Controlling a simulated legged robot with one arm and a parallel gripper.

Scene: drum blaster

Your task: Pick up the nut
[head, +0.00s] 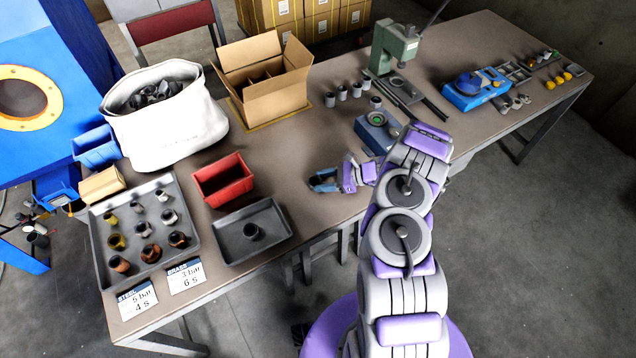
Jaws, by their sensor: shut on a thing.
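My gripper (322,181) is at the middle of the workbench, reaching in from the right, with its fingers pointing left. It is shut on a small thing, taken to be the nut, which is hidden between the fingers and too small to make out. The gripper is right of the red bin and apart from it. Several brass, steel and rusty parts stand in the larger grey tray (103,262) at the left.
A red bin (222,182), a white sack (180,125) of dark parts and an open cardboard box (275,95) stand on the workbench. A blue fixture (372,135), a green press (392,48) and a blue vise (475,90) are farther right. Label cards (137,300) lie at the front left.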

